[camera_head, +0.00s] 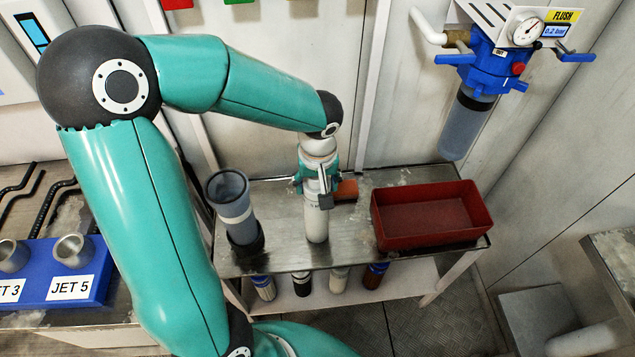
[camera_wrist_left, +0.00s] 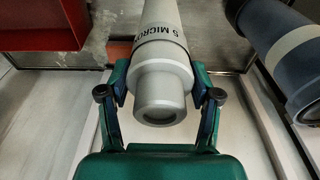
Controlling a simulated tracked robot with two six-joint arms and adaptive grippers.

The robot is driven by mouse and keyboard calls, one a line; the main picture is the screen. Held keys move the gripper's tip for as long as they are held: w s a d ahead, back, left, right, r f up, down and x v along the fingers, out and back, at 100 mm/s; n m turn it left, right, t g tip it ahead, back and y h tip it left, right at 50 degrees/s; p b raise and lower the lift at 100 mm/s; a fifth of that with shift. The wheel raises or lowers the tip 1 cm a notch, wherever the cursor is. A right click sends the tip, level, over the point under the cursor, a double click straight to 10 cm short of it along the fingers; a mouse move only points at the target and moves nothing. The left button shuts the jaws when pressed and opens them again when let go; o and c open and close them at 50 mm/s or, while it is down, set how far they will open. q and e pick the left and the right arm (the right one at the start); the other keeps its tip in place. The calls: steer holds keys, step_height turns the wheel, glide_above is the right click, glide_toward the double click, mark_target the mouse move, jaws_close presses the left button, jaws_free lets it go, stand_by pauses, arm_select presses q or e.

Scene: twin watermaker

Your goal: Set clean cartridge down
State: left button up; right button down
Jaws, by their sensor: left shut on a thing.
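A white cylindrical cartridge (camera_head: 317,222) stands about upright over the steel bench top (camera_head: 283,238), between a grey canister and a red tray. In the head view I cannot tell whether its lower end touches the bench. My left gripper (camera_head: 321,190) reaches down from above and is shut on the cartridge near its upper end. In the left wrist view the cartridge (camera_wrist_left: 163,50) lies between the two fingers and carries dark lettering that reads in part "5 MICRO". My right gripper is not in view.
The grey canister (camera_head: 231,200) stands in a dark base at left. The red tray (camera_head: 430,215) sits at right, looking empty. An orange piece (camera_head: 346,190) lies behind the gripper. Several bottles stand on the lower shelf. A blue filter head (camera_head: 490,62) hangs at upper right.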

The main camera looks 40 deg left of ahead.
arm_select(q)
steer(key=o, duration=1.6)
steer(key=shift+r+p, duration=0.15)
steer(key=shift+p, duration=0.15)
steer(key=r, duration=0.4)
steer(key=d+r, duration=0.1)
steer(key=r, duration=0.3)
steer(key=s+r+p, duration=0.1)
steer(key=r, duration=0.2)
steer(key=shift+d+r, duration=0.2)
steer(key=shift+r, duration=0.2)
